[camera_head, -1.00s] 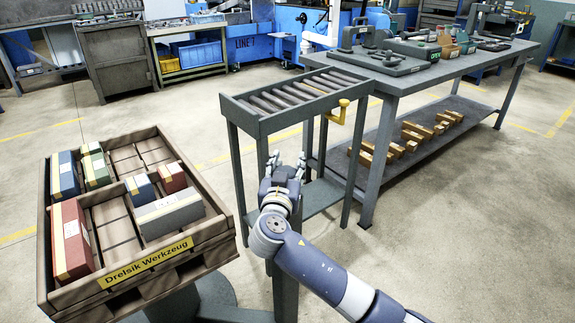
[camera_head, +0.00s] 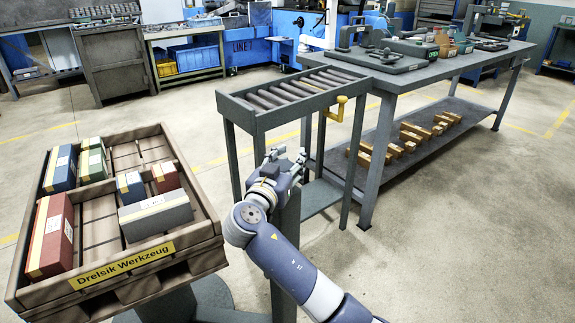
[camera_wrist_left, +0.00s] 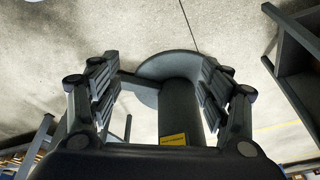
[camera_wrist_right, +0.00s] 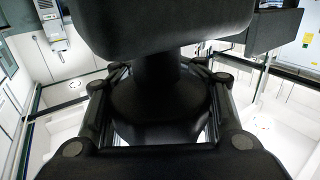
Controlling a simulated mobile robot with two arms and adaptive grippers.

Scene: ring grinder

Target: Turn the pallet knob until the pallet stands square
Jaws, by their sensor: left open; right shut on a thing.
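The brown pallet (camera_head: 197,238) stands at the left of the head view and bears several coloured boxes. Its front side carries a yellow label and runs slantwise, higher at its right end. My right gripper (camera_head: 282,160) is right of the pallet, at the top of a grey post (camera_head: 286,235). In the right wrist view it is shut on a dark rounded piece, the pallet knob (camera_wrist_right: 155,105); the fingers and dark surroundings hide much of its shape. My left gripper (camera_wrist_left: 165,70) shows only in its wrist view, open and empty above a grey round pedestal (camera_wrist_left: 180,100).
Floor between pallet and stand is free.

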